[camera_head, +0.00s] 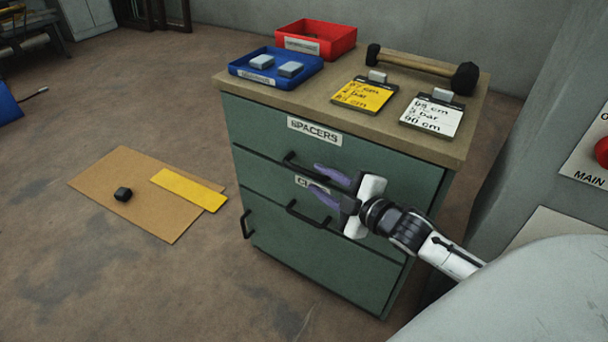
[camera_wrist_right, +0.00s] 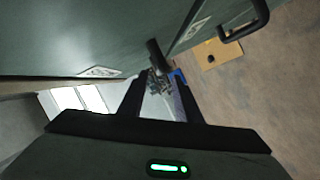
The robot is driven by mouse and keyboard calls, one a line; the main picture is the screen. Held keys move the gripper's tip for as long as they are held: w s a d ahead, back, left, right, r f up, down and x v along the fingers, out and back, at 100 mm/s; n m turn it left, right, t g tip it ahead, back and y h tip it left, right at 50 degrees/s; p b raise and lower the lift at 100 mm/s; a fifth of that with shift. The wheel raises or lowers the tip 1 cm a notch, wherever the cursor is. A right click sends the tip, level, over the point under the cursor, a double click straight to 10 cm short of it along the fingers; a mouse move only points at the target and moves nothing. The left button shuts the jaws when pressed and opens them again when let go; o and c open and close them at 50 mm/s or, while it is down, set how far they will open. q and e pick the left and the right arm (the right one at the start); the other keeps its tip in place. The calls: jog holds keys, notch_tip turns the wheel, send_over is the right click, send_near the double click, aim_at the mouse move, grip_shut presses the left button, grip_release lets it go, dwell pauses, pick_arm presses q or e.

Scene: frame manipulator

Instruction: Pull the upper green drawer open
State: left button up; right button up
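The green cabinet has an upper drawer (camera_head: 370,160) labelled SPACERS, which looks flush with the cabinet. Its dark bar handle (camera_head: 291,161) is partly hidden behind my right gripper (camera_head: 325,182). That gripper is open, with its two purple-padded fingers apart, one above the other, at the handle's right part. In the right wrist view the handle (camera_wrist_right: 154,52) shows end-on, just beyond and between the fingertips of my right gripper (camera_wrist_right: 160,85). I cannot tell whether the fingers touch it. My left gripper is not in view.
A lower drawer handle (camera_head: 305,214) sits just below my gripper. The cabinet top holds a blue tray (camera_head: 245,76), a red tray (camera_head: 345,40), a mallet (camera_head: 415,63) and two note boards. A brown mat (camera_head: 110,172) lies on the floor at left. Floor before the cabinet is clear.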

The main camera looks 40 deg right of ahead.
aim_at(309, 175)
jog(key=b+x, duration=0.1)
jog(key=x, duration=0.6)
jog(key=shift+f, duration=0.15)
jog(key=shift+c, duration=0.4)
grip_shut()
